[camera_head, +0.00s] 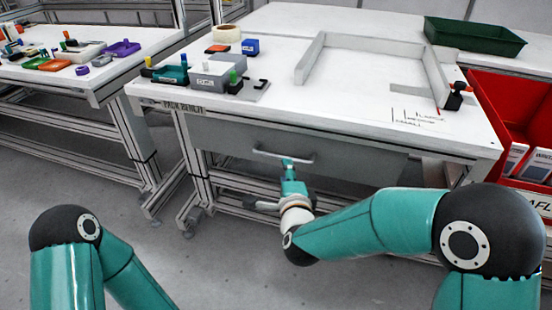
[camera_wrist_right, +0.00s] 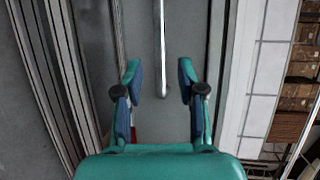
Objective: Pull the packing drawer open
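The packing drawer (camera_head: 350,159) is a grey front under the pack bench top, and it looks closed. Its pale bar handle (camera_head: 283,156) runs along the upper left part of the front. My right gripper (camera_head: 288,163) is at the handle, in front of the drawer. In the right wrist view the gripper (camera_wrist_right: 160,76) is open, with the handle bar (camera_wrist_right: 162,50) between its two fingers and a gap on each side. My left arm shows at the lower left of the head view, but its gripper is out of frame.
The white pack bench (camera_head: 300,104) carries a low white frame (camera_head: 380,45), a blue box (camera_head: 250,46) and small parts. A green tray (camera_head: 474,37) sits at the back right. A red bin (camera_head: 495,95) with boxes stands at the right. Another bench (camera_head: 105,82) stands left.

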